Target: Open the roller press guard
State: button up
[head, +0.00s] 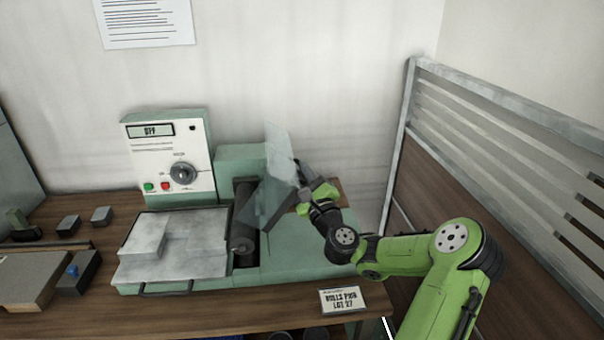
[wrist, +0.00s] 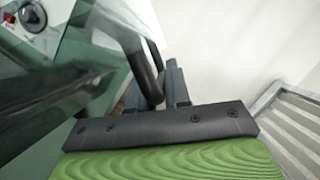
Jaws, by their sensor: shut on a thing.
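The roller press (head: 238,235) is a green machine on the bench, with a dark roller (head: 243,215) in its middle. Its guard (head: 281,152) is a clear, bent panel that stands raised and tilted above the roller. My gripper (head: 306,192) is at the right side of the guard. In the wrist view my gripper (wrist: 157,88) is shut on the guard's dark bar handle (wrist: 148,72). The clear guard panel (wrist: 92,28) also fills the upper left there. The fingertips are partly hidden in the head view.
A control box (head: 168,155) with a dial and a display reading OFF stands at the back left. A metal plate with a block (head: 145,238) lies left of the roller. A slatted partition (head: 500,115) bounds the right side. A small sign (head: 342,300) stands at the front edge.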

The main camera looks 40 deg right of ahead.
grip_shut()
jog(key=a+r+n+p, duration=0.1)
jog(key=w+r+n+y+p, duration=0.1)
jog(key=n+p, duration=0.1)
jog(key=shift+a, duration=0.35)
jog(key=shift+f, duration=0.1)
